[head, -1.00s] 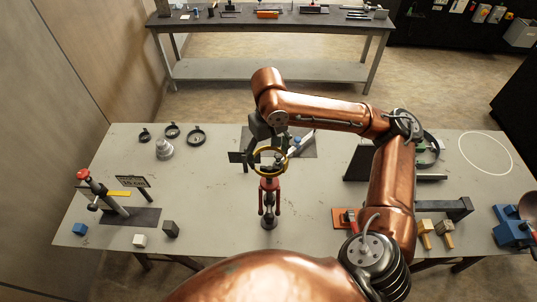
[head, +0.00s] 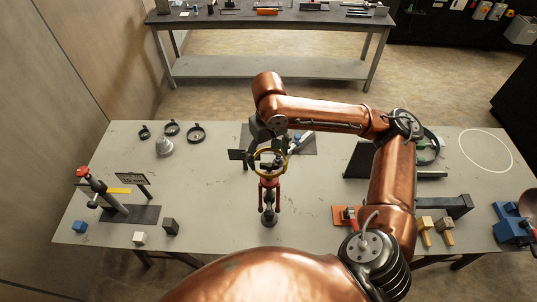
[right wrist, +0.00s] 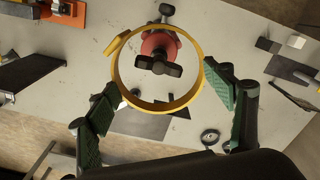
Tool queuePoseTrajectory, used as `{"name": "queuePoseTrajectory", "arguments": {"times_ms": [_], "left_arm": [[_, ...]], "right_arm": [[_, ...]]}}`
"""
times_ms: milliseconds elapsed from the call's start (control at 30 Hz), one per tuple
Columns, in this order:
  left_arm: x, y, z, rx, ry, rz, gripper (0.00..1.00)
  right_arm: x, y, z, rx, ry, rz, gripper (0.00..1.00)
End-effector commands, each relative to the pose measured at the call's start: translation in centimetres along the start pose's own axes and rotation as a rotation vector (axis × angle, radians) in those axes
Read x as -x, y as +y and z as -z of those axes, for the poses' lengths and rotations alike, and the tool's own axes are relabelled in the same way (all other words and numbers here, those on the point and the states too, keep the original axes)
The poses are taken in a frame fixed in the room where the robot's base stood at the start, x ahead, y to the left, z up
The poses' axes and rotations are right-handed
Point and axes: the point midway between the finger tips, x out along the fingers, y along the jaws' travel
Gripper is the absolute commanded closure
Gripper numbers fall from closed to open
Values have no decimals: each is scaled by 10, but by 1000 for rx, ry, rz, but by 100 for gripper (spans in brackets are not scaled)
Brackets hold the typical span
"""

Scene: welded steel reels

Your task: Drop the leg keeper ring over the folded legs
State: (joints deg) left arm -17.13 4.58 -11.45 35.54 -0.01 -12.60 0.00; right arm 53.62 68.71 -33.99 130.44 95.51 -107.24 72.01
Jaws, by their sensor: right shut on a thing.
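My right gripper (head: 267,156) is shut on the yellow keeper ring (head: 268,176). The right wrist view shows the ring (right wrist: 157,107) between the two green-padded fingers (right wrist: 160,98), with a small tab at its upper left. The ring appears to be above or around the top; the exact height is unclear. My left gripper is not in view.
Left on the grey table (head: 210,215) are a red-topped clamp stand (head: 95,185), small cubes (head: 171,227) and several dark rings (head: 196,133). To the right are an orange fixture (head: 345,216), wooden blocks (head: 425,232) and a blue vise (head: 512,226). Table around the red stand is clear.

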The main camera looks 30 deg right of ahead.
Motion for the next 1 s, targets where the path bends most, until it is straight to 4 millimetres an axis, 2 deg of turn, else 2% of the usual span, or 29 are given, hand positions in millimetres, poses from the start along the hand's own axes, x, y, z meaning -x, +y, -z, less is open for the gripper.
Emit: {"name": "queuePoseTrajectory", "arguments": {"times_ms": [1000], "left_arm": [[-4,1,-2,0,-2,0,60]], "right_arm": [[-25,0,-1,0,-1,0,51]]}}
